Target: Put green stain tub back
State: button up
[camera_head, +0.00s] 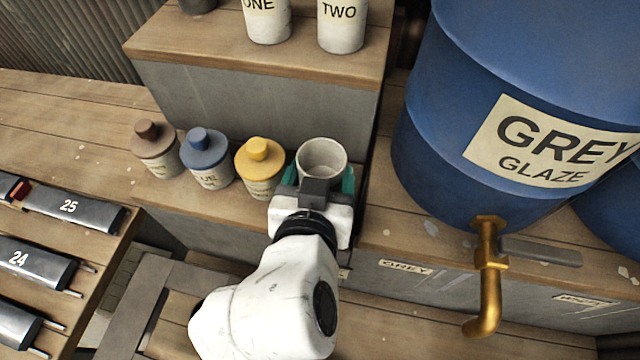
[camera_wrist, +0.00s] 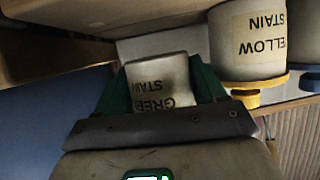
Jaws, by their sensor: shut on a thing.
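The green stain tub (camera_head: 321,158) is a pale, open-topped cup at the right end of the row of tubs. In the wrist view the tub (camera_wrist: 158,85) shows upside-down lettering for green stain. My gripper (camera_head: 318,175) is shut on it, with a green finger on each side; the fingers also show in the wrist view (camera_wrist: 160,80). The tub looks upright, and no lid shows on it. I cannot tell whether its base touches the shelf, as my gripper hides its lower part.
The yellow-lidded tub (camera_head: 260,170) stands just left of the held tub, then the blue-lidded (camera_head: 208,160) and brown-lidded (camera_head: 156,150) tubs. A step (camera_head: 250,100) with pots rises behind. A large blue barrel (camera_head: 440,130) with a brass tap (camera_head: 489,270) stands right. Numbered bars (camera_head: 70,207) lie left.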

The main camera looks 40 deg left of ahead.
jog(key=shift+f, duration=1.5)
jog(key=shift+f, duration=0.15)
jog(key=o, duration=0.9)
jog(key=shift+c, duration=0.2)
jog(key=shift+r, duration=0.2)
jog(key=v, duration=1.2)
jog(key=shift+s, duration=0.1)
